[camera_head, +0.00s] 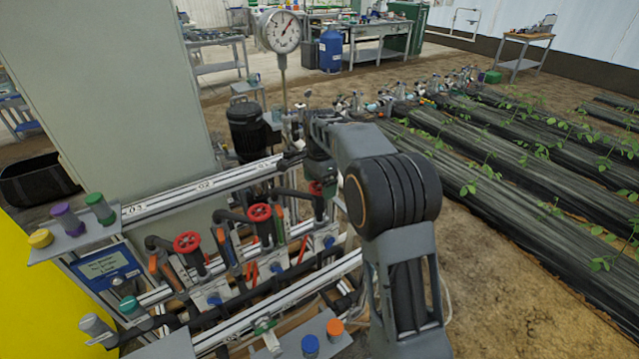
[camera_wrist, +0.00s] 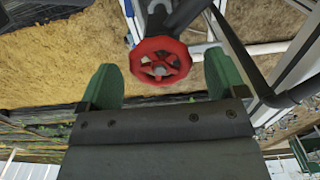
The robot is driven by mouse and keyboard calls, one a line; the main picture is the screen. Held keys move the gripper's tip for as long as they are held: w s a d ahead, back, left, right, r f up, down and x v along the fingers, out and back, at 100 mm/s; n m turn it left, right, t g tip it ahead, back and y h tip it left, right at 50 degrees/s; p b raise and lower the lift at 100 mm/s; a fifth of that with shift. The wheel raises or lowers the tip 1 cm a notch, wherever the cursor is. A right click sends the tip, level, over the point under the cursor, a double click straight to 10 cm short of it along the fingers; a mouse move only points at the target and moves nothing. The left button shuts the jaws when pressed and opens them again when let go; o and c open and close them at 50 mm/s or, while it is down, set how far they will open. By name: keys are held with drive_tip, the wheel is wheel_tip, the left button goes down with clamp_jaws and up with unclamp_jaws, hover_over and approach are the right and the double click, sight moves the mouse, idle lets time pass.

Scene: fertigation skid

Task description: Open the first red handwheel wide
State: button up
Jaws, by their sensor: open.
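A red handwheel (camera_wrist: 160,61) with spokes shows in the wrist view, ahead of and between the two green fingers of my gripper (camera_wrist: 162,78). The fingers are apart, one on each side of the wheel, with visible gaps; I cannot tell the depth between them. In the head view my gripper (camera_head: 320,178) is at the right end of the skid, partly hidden by my arm. Two other red handwheels show in the head view, a middle one (camera_head: 259,212) and a left one (camera_head: 187,242).
A metal rail (camera_head: 205,186) marked 02 and 03 runs behind the wheels. A dark pipe (camera_wrist: 285,97) and frame bars lie right of the wheel in the wrist view. A pressure gauge (camera_head: 281,31) stands behind. Coloured knobs (camera_head: 66,219) sit at the left.

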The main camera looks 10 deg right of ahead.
drive_tip(key=shift+c, duration=0.3)
drive_tip(key=c, duration=0.9)
drive_tip(key=shift+o, duration=0.2)
